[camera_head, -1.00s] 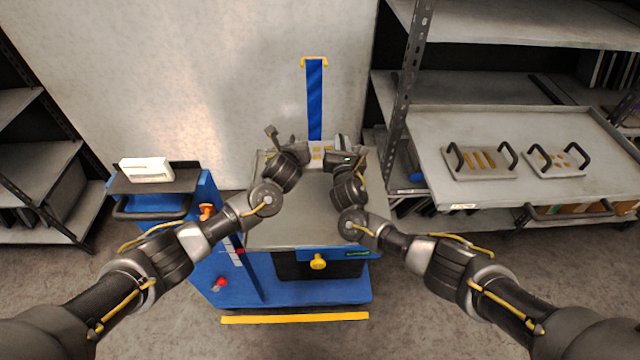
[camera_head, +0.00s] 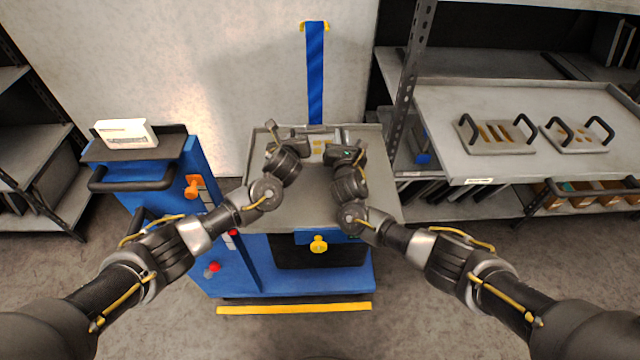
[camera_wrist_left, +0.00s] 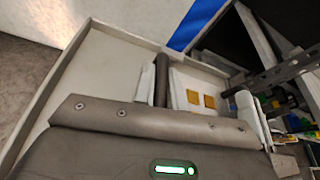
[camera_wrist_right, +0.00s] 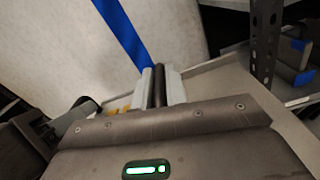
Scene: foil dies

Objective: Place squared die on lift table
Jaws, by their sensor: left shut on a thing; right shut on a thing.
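The squared die (camera_head: 318,157), a grey plate with gold squares, is between my grippers over the far part of the lift table (camera_head: 308,212). Its gold squares also show in the left wrist view (camera_wrist_left: 192,97). My left gripper (camera_head: 304,141) is shut on the die's dark handle (camera_wrist_left: 162,82) on the left. My right gripper (camera_head: 338,141) is shut on the handle (camera_wrist_right: 158,86) on the right. The table has a grey top with a raised rim. I cannot tell whether the die touches the top; my grippers partly hide it.
A blue mast (camera_head: 315,75) stands behind the table. A blue cabinet (camera_head: 172,205) with a white box (camera_head: 126,134) on top is at the left. At the right, a shelf (camera_head: 450,120) bears a die with gold bars (camera_head: 502,148) and another die (camera_head: 574,148). The table's near part is clear.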

